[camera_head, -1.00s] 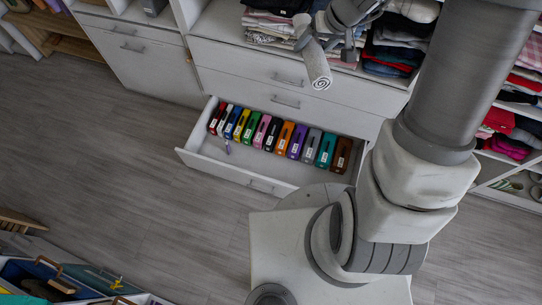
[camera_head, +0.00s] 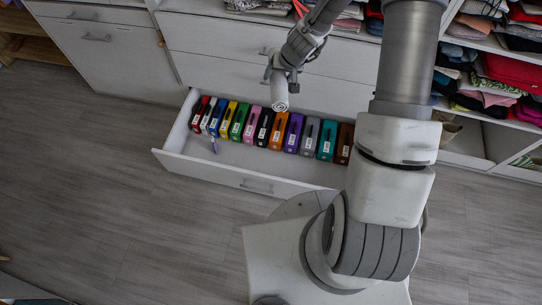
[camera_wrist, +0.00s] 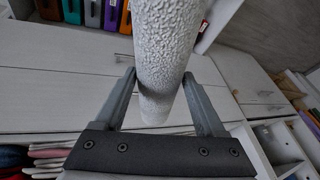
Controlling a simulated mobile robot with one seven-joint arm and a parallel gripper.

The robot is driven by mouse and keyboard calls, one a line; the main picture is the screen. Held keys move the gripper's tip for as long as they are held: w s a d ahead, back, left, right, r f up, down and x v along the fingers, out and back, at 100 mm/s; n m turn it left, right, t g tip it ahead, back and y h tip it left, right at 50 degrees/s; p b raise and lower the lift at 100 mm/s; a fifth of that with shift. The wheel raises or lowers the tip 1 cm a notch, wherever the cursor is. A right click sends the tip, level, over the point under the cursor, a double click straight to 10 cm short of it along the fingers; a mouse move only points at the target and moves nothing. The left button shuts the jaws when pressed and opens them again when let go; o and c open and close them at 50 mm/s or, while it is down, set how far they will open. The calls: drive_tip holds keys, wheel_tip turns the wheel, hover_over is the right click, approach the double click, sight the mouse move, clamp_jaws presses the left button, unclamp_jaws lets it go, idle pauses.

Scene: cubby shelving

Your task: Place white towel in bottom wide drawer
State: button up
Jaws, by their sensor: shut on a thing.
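The white towel (camera_head: 279,90) is rolled into a cylinder and held in my gripper (camera_head: 280,72), above the back of the open bottom wide drawer. In the wrist view the towel (camera_wrist: 166,50) runs between the two fingers of my gripper (camera_wrist: 160,85), which are shut on it. The bottom wide drawer (camera_head: 245,181) is pulled out. A row of several coloured binder-like boxes (camera_head: 262,127) stands along its back.
Closed drawer fronts (camera_head: 215,72) rise behind the open drawer. Shelves of folded clothes (camera_head: 500,75) stand at the upper right. A closed cabinet (camera_head: 105,55) is at the left. The grey wood floor (camera_head: 95,190) is clear in front.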

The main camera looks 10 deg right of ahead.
drive_tip(key=w+a+f+m+b, duration=0.1)
drive_tip(key=a+f+b, duration=0.2)
drive_tip(key=f, duration=1.5)
drive_tip(key=w+a+f+m+h+b, duration=0.1)
drive_tip(key=a+f+b, duration=0.2)
drive_tip(key=f+b, duration=0.6)
drive_tip(key=w+a+f+m+b, duration=0.1)
drive_tip(key=a+f+b, duration=0.2)
drive_tip(key=f, duration=2.5)
drive_tip(key=shift+w+b, duration=0.15)
drive_tip(key=shift+b, duration=1.6)
drive_tip(key=shift+f, duration=0.4)
drive_tip(key=shift+f, duration=0.3)
drive_tip(key=o, duration=1.5)
drive_tip(key=shift+f, duration=0.1)
drive_tip(key=shift+o, duration=0.2)
drive_tip(key=shift+s, duration=0.2)
